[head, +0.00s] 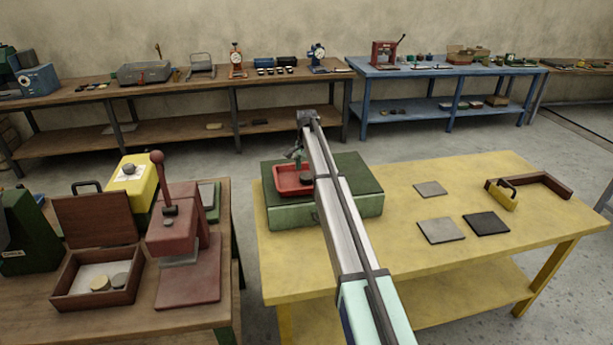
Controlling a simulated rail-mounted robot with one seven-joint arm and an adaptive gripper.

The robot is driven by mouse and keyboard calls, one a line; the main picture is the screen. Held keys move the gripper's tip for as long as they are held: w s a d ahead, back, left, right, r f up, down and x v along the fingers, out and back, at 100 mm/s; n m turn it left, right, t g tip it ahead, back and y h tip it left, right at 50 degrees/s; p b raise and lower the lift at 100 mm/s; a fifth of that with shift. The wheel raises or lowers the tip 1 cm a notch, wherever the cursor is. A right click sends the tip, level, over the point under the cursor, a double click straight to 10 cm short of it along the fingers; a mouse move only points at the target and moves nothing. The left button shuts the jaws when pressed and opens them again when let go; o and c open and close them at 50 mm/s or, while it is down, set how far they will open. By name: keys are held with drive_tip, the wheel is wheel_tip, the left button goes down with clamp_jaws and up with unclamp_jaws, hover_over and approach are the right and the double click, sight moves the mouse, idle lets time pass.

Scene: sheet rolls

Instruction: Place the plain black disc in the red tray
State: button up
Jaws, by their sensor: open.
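The red tray (281,181) sits on top of a green block (345,168) at the left of the yellow table. A dark disc (306,179) lies in the tray, partly hidden by my arm. It looks black or dark grey; I cannot tell whether it is plain. My gripper (297,155) is open above the tray's back edge, apart from the disc as far as I can see. My arm covers the tray's right side.
A wooden box (72,297) with two lighter discs, a red press (182,225) and a yellow device (133,190) with a grey disc stand on the left bench. Flat squares and a yellow-handled tool (502,195) lie on the yellow table (390,185). Its middle is mostly clear.

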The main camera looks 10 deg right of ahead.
sight(307, 176)
wheel_tip(307, 176, up, 10)
drive_tip(key=b, duration=0.2)
drive_tip(key=shift+s, duration=0.1)
idle(0.4)
